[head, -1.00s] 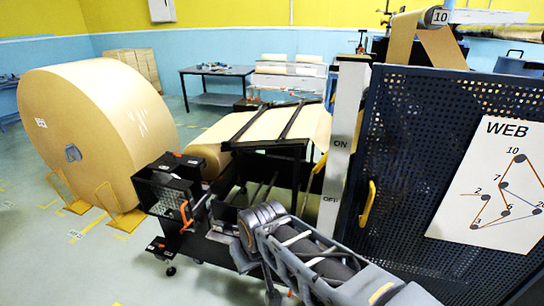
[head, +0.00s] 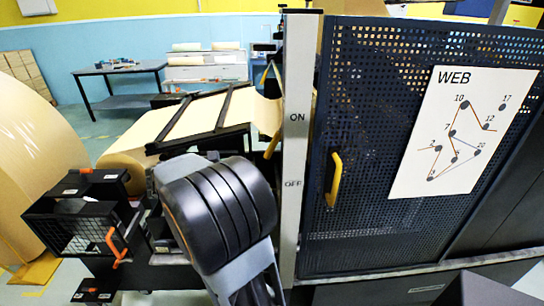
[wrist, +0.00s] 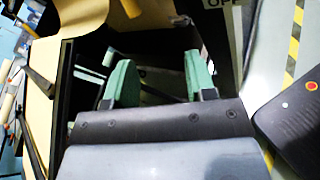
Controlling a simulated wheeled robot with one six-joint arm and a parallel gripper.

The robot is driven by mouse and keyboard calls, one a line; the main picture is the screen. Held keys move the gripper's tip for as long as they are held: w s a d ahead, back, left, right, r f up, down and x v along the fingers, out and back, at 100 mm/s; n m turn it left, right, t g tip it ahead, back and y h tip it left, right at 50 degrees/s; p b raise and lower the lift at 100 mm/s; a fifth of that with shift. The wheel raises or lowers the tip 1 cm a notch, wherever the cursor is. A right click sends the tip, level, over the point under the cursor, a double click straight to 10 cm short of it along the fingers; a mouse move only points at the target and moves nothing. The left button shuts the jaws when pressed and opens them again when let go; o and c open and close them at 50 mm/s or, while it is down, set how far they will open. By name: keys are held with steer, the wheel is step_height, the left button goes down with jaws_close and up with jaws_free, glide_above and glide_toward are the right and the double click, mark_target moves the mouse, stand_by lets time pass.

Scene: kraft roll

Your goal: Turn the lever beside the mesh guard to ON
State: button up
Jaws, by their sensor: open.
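A pale upright post (head: 294,150) at the left edge of the dark mesh guard (head: 385,130) carries the labels ON, higher, and OFF, lower. A slim yellow bar (head: 273,143) shows at the post's left side, slanting down to the left; it looks like the lever, but its pivot is hidden. The OFF label also shows at the top of the wrist view (wrist: 222,3). My gripper (wrist: 160,82) has green fingertips, apart and with nothing between them. I cannot tell its exact distance from the bar. In the head view my arm hides the gripper.
A yellow handle (head: 334,178) is fixed on the guard, right of the post. A black cage-like unit (head: 85,225) with an orange handle stands left of my arm. A large kraft roll (head: 30,170) is at far left. A dark box with a red button (wrist: 300,120) is right of my gripper.

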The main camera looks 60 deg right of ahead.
mark_target(269, 148)
steer(key=s+d+h, duration=0.1)
steer(key=d, duration=0.4)
steer(key=s+d+n+g+h, duration=0.1)
steer(key=d, duration=0.5)
steer(key=s+d+r, duration=0.1)
steer(key=d, duration=0.4)
steer(key=shift+s+d+r+n+h, duration=0.1)
steer(key=shift+s+d+n+h, duration=0.2)
steer(key=shift+h, duration=0.1)
steer(key=shift+c, duration=0.3)
jaws_close()
